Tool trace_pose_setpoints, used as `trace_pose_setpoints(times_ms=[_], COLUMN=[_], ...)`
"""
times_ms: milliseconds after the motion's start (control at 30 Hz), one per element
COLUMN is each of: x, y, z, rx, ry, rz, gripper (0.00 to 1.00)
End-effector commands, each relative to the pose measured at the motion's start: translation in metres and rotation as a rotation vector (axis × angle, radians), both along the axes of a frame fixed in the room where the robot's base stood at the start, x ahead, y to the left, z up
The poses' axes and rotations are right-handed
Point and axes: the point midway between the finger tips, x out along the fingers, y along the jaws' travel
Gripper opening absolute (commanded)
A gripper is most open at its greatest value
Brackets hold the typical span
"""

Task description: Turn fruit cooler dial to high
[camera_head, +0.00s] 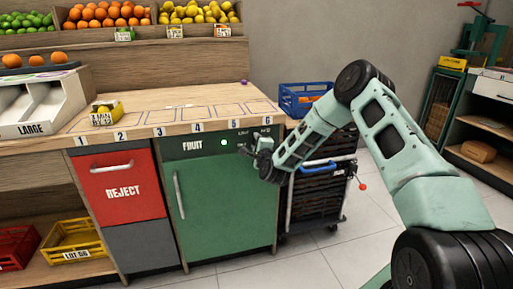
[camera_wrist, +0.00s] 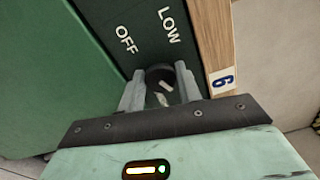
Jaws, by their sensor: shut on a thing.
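The fruit cooler (camera_head: 222,205) is a green-doored unit under the counter, marked FRUIT, with a lit green light (camera_head: 224,142) on its top panel. In the wrist view its dial (camera_wrist: 158,72) is a dark round knob with pale marks on it. The words OFF (camera_wrist: 126,40) and LOW (camera_wrist: 169,26) are printed beyond it. My gripper (camera_head: 258,148) is at the right end of the panel. In the wrist view its two grey fingers are shut on the dial, one on each side. No HIGH label shows in the wrist view, and the dial's pointing direction is unclear.
A wooden counter (camera_head: 165,122) with numbered spots runs above the cooler. A red REJECT bin (camera_head: 122,187) is to its left. A cart of dark crates with a blue crate (camera_head: 297,104) on top stands close on the right, behind my arm.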

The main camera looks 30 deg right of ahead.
Motion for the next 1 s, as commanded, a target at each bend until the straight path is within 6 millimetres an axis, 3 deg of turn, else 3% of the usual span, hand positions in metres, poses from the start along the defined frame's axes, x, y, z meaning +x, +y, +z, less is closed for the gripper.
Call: trace_pose_setpoints(times_ms=[500,1000], x=[-0.0011,-0.001], y=[-0.0015,-0.0009], z=[-0.0032,-0.0016], rx=[0.444,0.652], ry=[-0.124,-0.183], rz=[-0.003,-0.002], gripper=[0.12,0.12])
